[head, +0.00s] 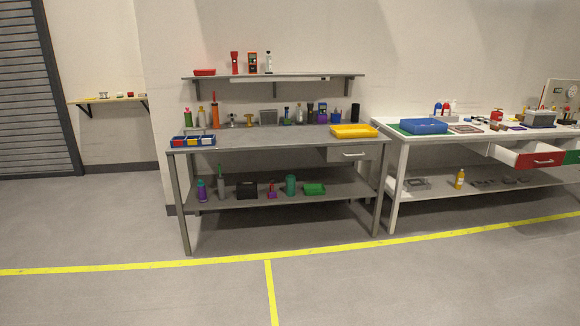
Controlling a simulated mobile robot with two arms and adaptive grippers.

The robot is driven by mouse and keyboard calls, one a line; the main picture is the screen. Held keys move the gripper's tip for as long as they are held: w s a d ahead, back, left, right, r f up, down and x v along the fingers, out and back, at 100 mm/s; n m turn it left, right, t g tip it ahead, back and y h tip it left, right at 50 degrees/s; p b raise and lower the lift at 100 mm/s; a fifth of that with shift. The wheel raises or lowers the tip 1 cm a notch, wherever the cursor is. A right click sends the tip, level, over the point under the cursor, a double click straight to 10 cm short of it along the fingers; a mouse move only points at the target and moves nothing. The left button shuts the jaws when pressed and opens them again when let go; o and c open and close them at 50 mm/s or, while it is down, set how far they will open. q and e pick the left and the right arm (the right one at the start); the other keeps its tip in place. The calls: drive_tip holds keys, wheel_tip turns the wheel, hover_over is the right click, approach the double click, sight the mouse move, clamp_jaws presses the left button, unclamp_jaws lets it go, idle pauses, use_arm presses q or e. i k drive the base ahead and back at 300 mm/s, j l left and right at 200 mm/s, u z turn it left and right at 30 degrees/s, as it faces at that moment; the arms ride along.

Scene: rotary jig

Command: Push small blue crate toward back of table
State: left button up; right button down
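A blue crate (423,126) sits on the white-topped table (380,128) at the right, near that table's left end. It rests on or beside a green mat (397,128). A second blue container, a low blue tray (178,146) holding several small coloured bins, sits at the left end of the grey workbench (265,139). I cannot tell for sure which one is the small blue crate. Neither of my grippers shows in the head view.
A yellow tray (354,131) lies at the workbench's right end. Several bottles and tools line its back edge, below a wall shelf (300,76). An open red drawer (528,158) juts from the right table. The floor in front, with yellow lines (268,290), is clear.

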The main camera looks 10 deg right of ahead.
sight(411, 126)
drive_tip(key=i+l+z, duration=0.1)
drive_tip(key=i+z, duration=0.25)
drive_tip(key=i, duration=0.25)
drive_tip(key=i+z, duration=0.35)
drive_tip(key=i, duration=0.3)
drive_tip(key=i+j+z, duration=0.35)
drive_tip(key=i, duration=0.2)
drive_tip(key=i+l, duration=0.2)
drive_tip(key=i, duration=0.55)
drive_tip(key=i+l, duration=0.2)
drive_tip(key=i, duration=0.5)
drive_tip(key=i+l+z, duration=0.1)
drive_tip(key=i, duration=0.65)
